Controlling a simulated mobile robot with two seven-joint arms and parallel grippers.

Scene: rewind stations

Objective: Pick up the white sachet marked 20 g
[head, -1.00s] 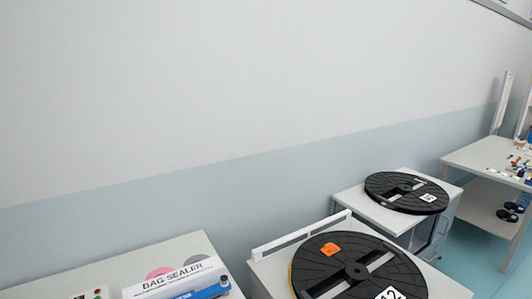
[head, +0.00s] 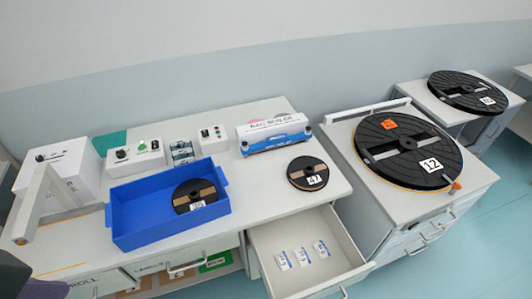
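Several small white sachets with blue marks lie in the open drawer (head: 346,248) below the bench, three of them in a row. They are the left sachet (head: 283,261), the middle sachet (head: 303,256) and the right sachet (head: 321,249). Their print is too small to read, so I cannot tell which is marked 20 g. They lie flat and apart from each other. Neither gripper shows in the head view. A dark shape at the lower left corner may be part of my own arm.
On the bench (head: 262,189) are a blue bin (head: 133,239) holding a reel marked with a label, a second reel (head: 307,172) marked 47, and a bag sealer (head: 272,137). A large reel (head: 405,150) marked 12 sits on the cabinet to the right. Blue floor is free at lower right.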

